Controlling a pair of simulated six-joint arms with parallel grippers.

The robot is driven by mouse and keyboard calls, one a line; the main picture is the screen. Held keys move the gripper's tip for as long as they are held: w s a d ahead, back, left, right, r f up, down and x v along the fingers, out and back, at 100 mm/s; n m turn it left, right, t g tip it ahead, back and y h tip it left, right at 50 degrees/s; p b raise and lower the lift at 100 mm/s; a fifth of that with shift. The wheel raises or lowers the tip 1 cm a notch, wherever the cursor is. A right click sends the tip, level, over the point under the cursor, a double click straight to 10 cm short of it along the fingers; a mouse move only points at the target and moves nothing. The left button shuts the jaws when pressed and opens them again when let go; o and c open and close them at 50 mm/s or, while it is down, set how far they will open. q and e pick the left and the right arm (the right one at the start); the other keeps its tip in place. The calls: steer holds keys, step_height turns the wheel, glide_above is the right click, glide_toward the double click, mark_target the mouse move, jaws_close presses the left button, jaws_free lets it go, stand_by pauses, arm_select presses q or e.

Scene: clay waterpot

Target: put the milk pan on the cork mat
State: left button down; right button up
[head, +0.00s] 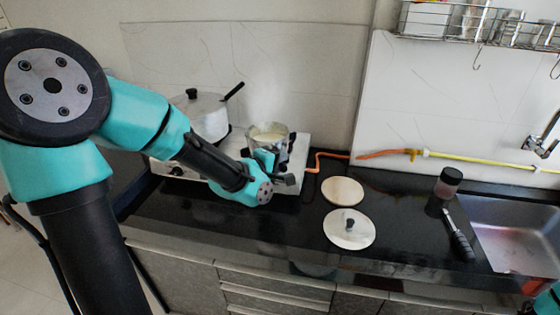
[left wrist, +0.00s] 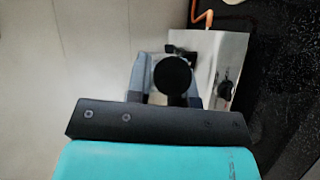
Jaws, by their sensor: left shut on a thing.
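The milk pan (head: 268,133) is a small metal pan with pale contents, steaming at the right side of the white stove (head: 301,150). My left gripper (head: 277,165) reaches it from the front and is shut on its handle. In the left wrist view, the round black end of the handle (left wrist: 172,75) shows between the jaws, with the stove (left wrist: 225,55) beyond. I cannot tell whether the pan touches the burner. The round, pale cork mat (head: 342,191) lies bare on the black counter, right of the stove. My right gripper is not in view.
A lidded pot (head: 205,115) stands on the stove's left side. A metal lid (head: 349,228) lies in front of the mat. An orange hose (head: 340,155) runs behind.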

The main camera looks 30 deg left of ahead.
arm_select(q)
steer(key=shift+w+d, duration=0.1)
steer(key=w+d+f, duration=0.1)
steer(key=w+d, duration=0.6)
steer(key=d, duration=0.6)
steer(key=w+d+f+m+g+h, duration=0.3)
steer(key=w+d+f+m+h, duration=0.1)
steer(key=f, duration=0.6)
steer(key=shift+w+m+h, duration=0.7)
steer(key=shift+w+h, duration=0.5)
steer(key=shift+f, duration=0.1)
step_height(320, 180, down, 6)
steer(key=shift+f, duration=0.15)
